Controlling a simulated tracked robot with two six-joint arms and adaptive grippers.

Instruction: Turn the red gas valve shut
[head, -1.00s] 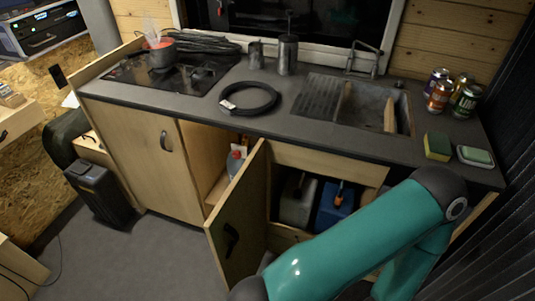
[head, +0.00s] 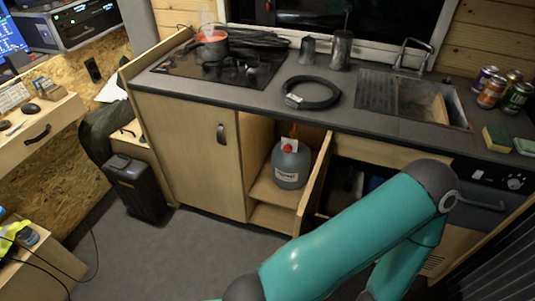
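The red gas valve (head: 288,148) sits on top of a grey gas bottle (head: 291,167) in the open cupboard under the counter. The bottle stands upright on the cupboard shelf (head: 268,190) and has a pale label. A light tag shows beside the valve. The open cupboard door (head: 314,183) stands just right of the bottle, seen nearly edge-on. A teal arm of mine crosses the lower right of the head view, in front of the cupboards. Neither of my grippers is in view.
A dark case (head: 136,187) stands on the floor at left. Floor before the cupboard is clear.

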